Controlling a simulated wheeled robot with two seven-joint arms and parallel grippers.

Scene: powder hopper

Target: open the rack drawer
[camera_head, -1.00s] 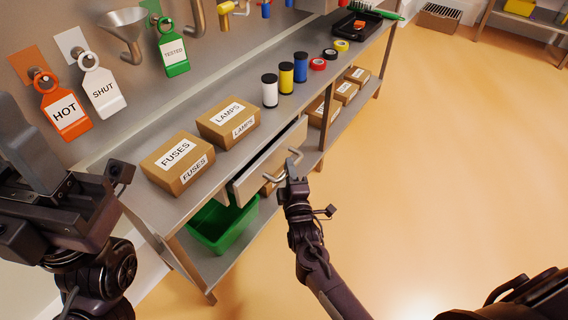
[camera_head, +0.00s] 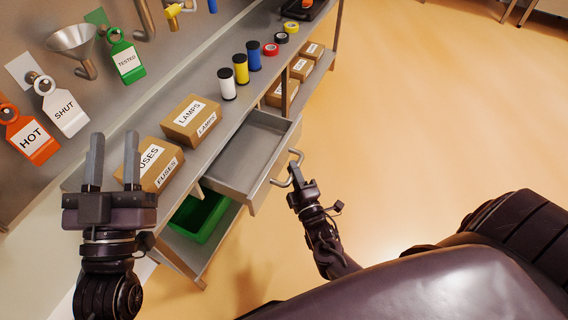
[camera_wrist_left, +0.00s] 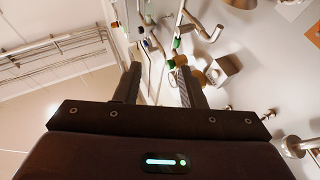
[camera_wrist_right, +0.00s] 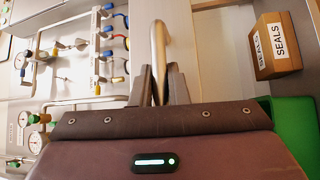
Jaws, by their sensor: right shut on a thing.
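The rack drawer (camera_head: 240,158) is a grey metal tray pulled well out from under the bench top, and its empty inside shows. Its bar handle (camera_head: 292,167) is on the front face and also shows in the right wrist view (camera_wrist_right: 158,50). My right gripper (camera_head: 297,180) is shut on the handle; in the right wrist view its fingers (camera_wrist_right: 162,88) close around the bar. My left gripper (camera_head: 112,165) is open and empty, raised in front of the FUSES box at the left. In the left wrist view its fingers (camera_wrist_left: 160,85) stand apart with nothing between.
FUSES (camera_head: 160,172) and LAMPS (camera_head: 192,120) boxes and several spools (camera_head: 240,70) stand on the bench top. A green bin (camera_head: 198,218) sits on the lower shelf, beneath the drawer. HOT (camera_head: 30,138) and SHUT (camera_head: 65,112) tags hang on the back panel. The floor at right is clear.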

